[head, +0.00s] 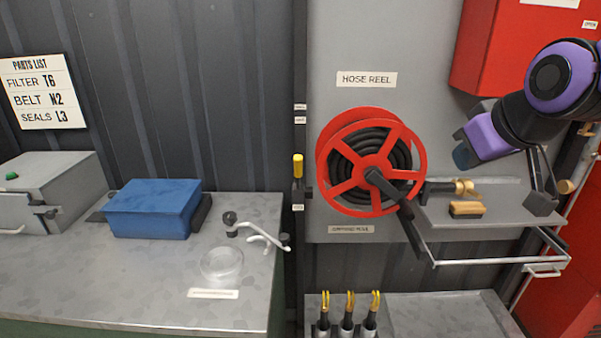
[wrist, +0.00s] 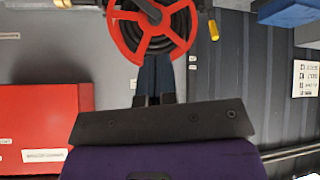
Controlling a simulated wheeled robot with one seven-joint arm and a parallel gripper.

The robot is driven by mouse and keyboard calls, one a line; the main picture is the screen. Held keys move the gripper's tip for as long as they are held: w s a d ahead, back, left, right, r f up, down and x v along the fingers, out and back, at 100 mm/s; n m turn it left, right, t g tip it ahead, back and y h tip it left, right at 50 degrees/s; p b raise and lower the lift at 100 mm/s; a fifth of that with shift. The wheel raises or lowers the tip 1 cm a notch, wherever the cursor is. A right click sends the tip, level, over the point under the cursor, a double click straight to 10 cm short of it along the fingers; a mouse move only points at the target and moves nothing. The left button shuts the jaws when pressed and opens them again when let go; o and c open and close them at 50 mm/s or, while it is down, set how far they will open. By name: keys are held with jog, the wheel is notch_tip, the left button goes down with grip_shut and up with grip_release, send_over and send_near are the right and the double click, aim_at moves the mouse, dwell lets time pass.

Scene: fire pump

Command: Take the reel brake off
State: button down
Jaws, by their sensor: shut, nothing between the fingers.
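A yellow-handled lever (head: 298,167), which looks like the reel brake, stands upright in a dark holder on the dark post just left of the red hose reel (head: 322,165). Its yellow handle shows upside down in the wrist view (wrist: 213,30), right of the reel (wrist: 126,48). The reel holds coiled black hose. My gripper (head: 463,154) is up and to the right of the reel, apart from it and from the lever. In the wrist view its dark fingers (wrist: 155,80) are together and empty, pointing towards the reel.
A shelf (head: 500,213) below my gripper carries a brush (head: 467,209) and a brass-ended nozzle (head: 465,187). A grey rail (head: 490,261) juts out below it. A bench (head: 130,270) at left holds a blue box (head: 152,210). A red cabinet (head: 500,50) hangs at upper right.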

jog(key=w+a+f+n+t+y, duration=0.1)
jog(key=w+a+f+n+t, duration=0.15)
jog(key=w, duration=0.45)
jog(key=w+a+f+n+t, duration=0.1)
jog(key=w+a+n, duration=0.1)
jog(key=w+a, duration=0.3)
jog(key=n+t+y, duration=0.2)
jog(key=n+t, duration=0.8)
jog(key=n, duration=0.3)
send_near(301, 167)
jog(key=x, duration=0.7)
jog(key=shift+w+a+f, duration=0.25)
jog(key=shift+a, duration=0.05)
jog(key=shift+w+r, duration=0.6)
jog(key=shift+w, duration=0.1)
jog(key=shift+d+m, duration=0.1)
jog(key=shift+m, duration=0.15)
